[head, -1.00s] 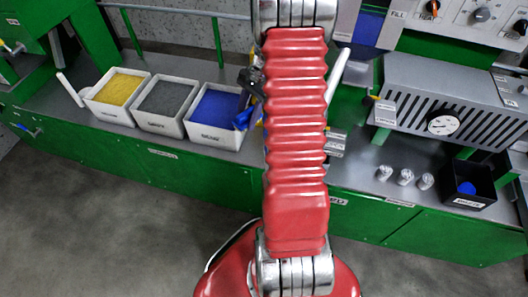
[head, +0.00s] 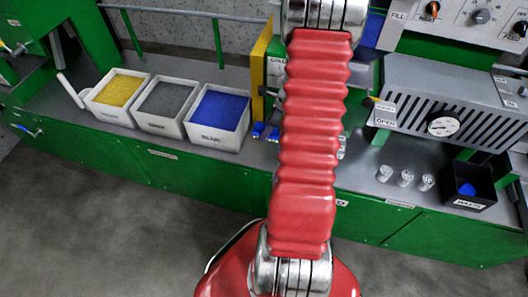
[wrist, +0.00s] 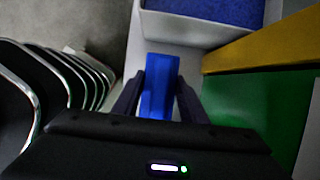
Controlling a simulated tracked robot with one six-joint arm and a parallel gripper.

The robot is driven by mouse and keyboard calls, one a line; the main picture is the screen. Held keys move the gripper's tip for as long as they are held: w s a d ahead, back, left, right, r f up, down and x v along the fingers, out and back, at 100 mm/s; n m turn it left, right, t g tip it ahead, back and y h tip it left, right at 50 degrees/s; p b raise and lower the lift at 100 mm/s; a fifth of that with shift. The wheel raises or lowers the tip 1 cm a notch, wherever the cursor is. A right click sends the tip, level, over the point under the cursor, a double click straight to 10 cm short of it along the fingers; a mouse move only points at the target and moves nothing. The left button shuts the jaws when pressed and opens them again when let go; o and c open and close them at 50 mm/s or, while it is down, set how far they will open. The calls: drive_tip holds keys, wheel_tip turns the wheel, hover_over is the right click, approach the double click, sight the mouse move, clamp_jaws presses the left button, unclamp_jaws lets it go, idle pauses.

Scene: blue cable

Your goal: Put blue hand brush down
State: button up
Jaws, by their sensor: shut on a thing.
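The blue hand brush (wrist: 158,88) shows in the wrist view as a narrow blue bar. My gripper (wrist: 159,76) is shut on it, with one dark finger on each side. The brush points away from the camera over a grey surface, just below the white bin of blue granules (wrist: 205,20). I cannot tell whether it touches the surface. In the head view my red arm hides the gripper. Small blue pieces (head: 258,130) show left of the arm on the bench; I cannot tell if they are the brush.
White bins of yellow (head: 118,88), grey (head: 166,98) and blue granules (head: 218,108) stand on the grey bench. A yellow panel (head: 262,62) stands upright beside my arm.

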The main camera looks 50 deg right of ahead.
hover_over(262, 150)
drive_tip(key=s, duration=0.1)
drive_tip(key=shift+s+d+f, duration=0.1)
drive_tip(key=shift+d+f, duration=0.1)
drive_tip(key=shift+f, duration=1.25)
drive_tip(key=shift+s+d+f, duration=0.1)
drive_tip(key=shift+d+f, duration=0.05)
drive_tip(key=shift+f, duration=1.25)
drive_tip(key=shift+f, duration=2.05)
drive_tip(key=o, duration=1.4)
drive_tip(key=shift+f, duration=0.1)
drive_tip(key=v, duration=1.2)
